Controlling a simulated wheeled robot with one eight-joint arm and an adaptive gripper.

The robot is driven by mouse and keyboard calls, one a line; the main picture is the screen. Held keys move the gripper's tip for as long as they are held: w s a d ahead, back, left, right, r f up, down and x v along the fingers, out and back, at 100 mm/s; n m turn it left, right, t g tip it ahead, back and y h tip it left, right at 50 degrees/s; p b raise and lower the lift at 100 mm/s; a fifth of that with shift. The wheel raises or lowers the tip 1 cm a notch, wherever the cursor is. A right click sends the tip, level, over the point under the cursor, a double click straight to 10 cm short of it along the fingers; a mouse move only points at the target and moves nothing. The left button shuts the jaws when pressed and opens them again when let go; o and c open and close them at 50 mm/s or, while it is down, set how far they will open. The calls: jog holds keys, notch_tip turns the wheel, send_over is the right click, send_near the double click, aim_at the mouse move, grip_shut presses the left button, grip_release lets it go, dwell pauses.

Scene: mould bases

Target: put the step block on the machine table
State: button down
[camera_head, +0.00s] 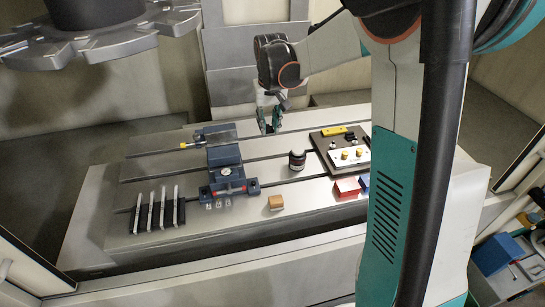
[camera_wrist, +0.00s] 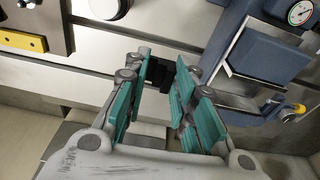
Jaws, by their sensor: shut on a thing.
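My gripper (camera_head: 269,124) is over the back part of the grey slotted machine table (camera_head: 235,228), behind the black round pot and right of the blue vise. In the wrist view my gripper (camera_wrist: 160,82) has its teal fingers shut on a small dark block, which I take as the step block (camera_wrist: 158,74). The block shows between the fingertips, with its lower part hidden by them. The machine table also shows in the wrist view (camera_wrist: 105,57) beyond the fingers. I cannot tell whether the block touches the table or hangs just above it.
The blue vise (camera_head: 222,155) stands left of my gripper. A black pot (camera_head: 297,160) stands in front. A brown plate (camera_head: 320,142) with a yellow bar (camera_head: 334,131) is to the right. A wooden block (camera_head: 276,203) and red box (camera_head: 347,187) sit near the front edge.

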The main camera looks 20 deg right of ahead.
aim_at(269, 163)
notch_tip(269, 163, down, 14)
jog(key=b, duration=0.3)
jog(key=shift+f+b, duration=0.15)
jog(key=shift+b, duration=0.15)
jog(key=c, duration=1.3)
grip_release()
jog(key=shift+c, duration=0.2)
notch_tip(269, 163, up, 12)
jog(key=s+p, duration=0.2)
jog(key=p, duration=0.1)
jog(key=s+a+r+n+t, duration=0.1)
jog(key=s+a+r, duration=0.2)
jog(key=s+r, duration=0.25)
jog(key=s+a+r+t, duration=0.1)
jog(key=s+a+r, duration=0.25)
jog(key=s, duration=0.25)
jog(key=s+a+n+t, duration=0.1)
jog(key=s+a+t, duration=0.2)
jog(key=s, duration=1)
jog(key=shift+s+t, duration=0.3)
jog(key=shift+s, duration=0.05)
